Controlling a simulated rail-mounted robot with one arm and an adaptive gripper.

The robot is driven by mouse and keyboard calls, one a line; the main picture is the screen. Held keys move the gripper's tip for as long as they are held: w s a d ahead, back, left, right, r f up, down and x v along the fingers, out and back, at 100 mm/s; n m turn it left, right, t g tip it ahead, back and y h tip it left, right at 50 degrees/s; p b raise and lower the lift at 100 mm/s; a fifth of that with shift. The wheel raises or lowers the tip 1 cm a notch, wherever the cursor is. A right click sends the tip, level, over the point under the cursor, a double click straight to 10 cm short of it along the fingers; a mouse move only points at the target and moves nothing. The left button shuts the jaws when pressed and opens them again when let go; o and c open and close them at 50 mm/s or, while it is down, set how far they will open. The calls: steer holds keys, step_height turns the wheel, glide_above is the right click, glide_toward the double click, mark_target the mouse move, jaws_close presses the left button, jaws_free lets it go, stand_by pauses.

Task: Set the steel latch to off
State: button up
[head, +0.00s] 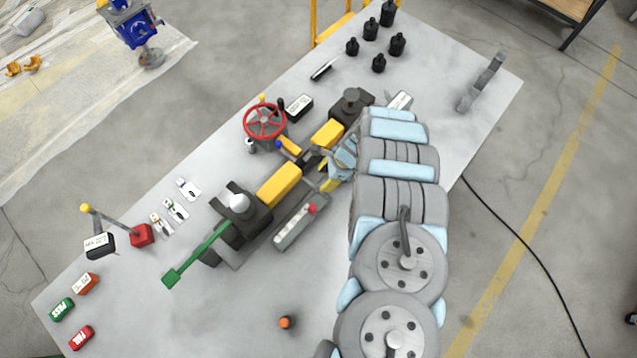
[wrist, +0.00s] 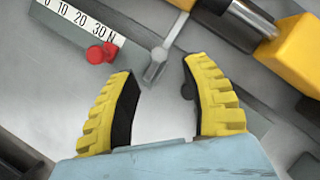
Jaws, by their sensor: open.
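A small steel lever (wrist: 166,48), which looks like the steel latch, shows in the wrist view just beyond my fingertips. It has a round grey end and a short arm slanting up to the right. No off marking on it is readable. My gripper (wrist: 158,70) is open, with yellow-backed, black-padded fingers spread apart and nothing between the pads. The lever lies ahead of the gap between them, and I cannot tell whether they touch it. In the head view my gripper (head: 331,176) is over the middle of the jack assembly, and the latch cannot be made out there.
A grey scale bar (wrist: 78,22) marked in N, with a red knob (wrist: 101,53), lies left of the lever. A yellow block (wrist: 294,55) is at right. A red handwheel (head: 265,121) and a green-handled lever (head: 196,257) stand nearby. The table's front is mostly clear.

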mark_target(318, 185)
steer(key=shift+x, duration=2.5)
jaws_close()
